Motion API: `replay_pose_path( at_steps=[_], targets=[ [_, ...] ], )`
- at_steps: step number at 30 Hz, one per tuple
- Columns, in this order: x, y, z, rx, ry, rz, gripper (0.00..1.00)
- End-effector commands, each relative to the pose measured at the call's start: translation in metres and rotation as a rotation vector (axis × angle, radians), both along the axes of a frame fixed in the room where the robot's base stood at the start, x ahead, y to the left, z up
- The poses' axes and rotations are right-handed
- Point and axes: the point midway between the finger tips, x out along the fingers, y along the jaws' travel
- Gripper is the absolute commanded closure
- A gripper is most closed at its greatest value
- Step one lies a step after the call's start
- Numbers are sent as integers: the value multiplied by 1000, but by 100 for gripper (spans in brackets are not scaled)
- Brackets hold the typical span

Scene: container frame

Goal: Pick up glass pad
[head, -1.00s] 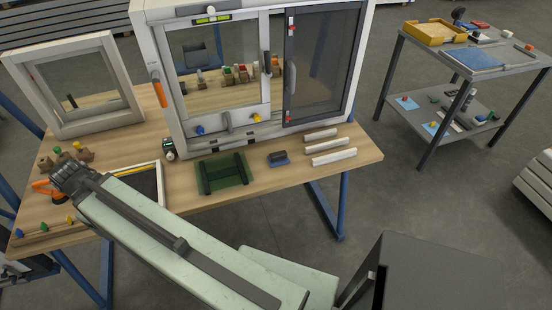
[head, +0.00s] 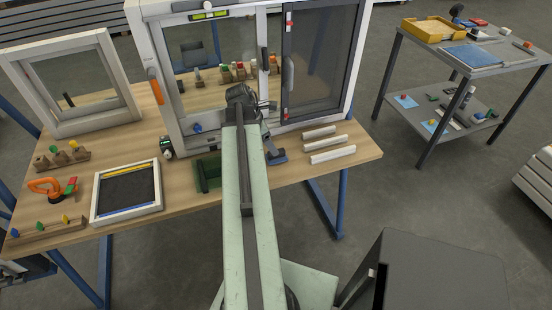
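My arm reaches up the middle of the head view. My gripper (head: 262,104) is at its far end, in front of the large window frame (head: 172,118). Its fingers are small and dark, and I cannot tell whether they are open or shut. No thing is clearly the glass pad. Small coloured pieces stand on a wooden strip (head: 35,234) at the table's front left, and others on a wooden block (head: 72,161) behind it. A small blue-grey block (head: 276,156) lies right of my arm, partly hidden by it.
A green holder (head: 207,172) is partly covered by my arm. A framed dark tray (head: 126,187) and an orange-handled tool (head: 45,186) lie left. White bars (head: 331,155) lie right. A smaller frame (head: 130,120) stands back left. A grey cart (head: 505,68) stands apart at right.

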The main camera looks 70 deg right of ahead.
Motion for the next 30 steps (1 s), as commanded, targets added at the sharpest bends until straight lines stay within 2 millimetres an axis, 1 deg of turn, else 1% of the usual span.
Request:
replay_pose_path(
  at_steps=[1,5,8,13,15,16,18,23,24,26,27,29,30],
  targets=[
    [-2,-1,-13,0,0,-1,24],
    [-4,-2,-13,0,0,0,24],
    [-6,-3,-20,1,-1,0,24],
    [-19,-4,-48,0,-1,-2,24],
    [-22,-8,-58,0,-1,-1,24],
    [-23,-9,-61,0,-1,-1,24],
    [-25,-10,-62,1,-1,0,24],
    [-25,-10,-58,0,-1,1,24],
    [-25,-10,-58,0,-1,1,26],
    [-24,-10,-58,0,-1,1,43],
    [-24,-10,-58,0,-1,1,54],
    [-24,-10,-58,0,-1,1,71],
    [-24,-10,-58,0,-1,1,82]
  ],
)
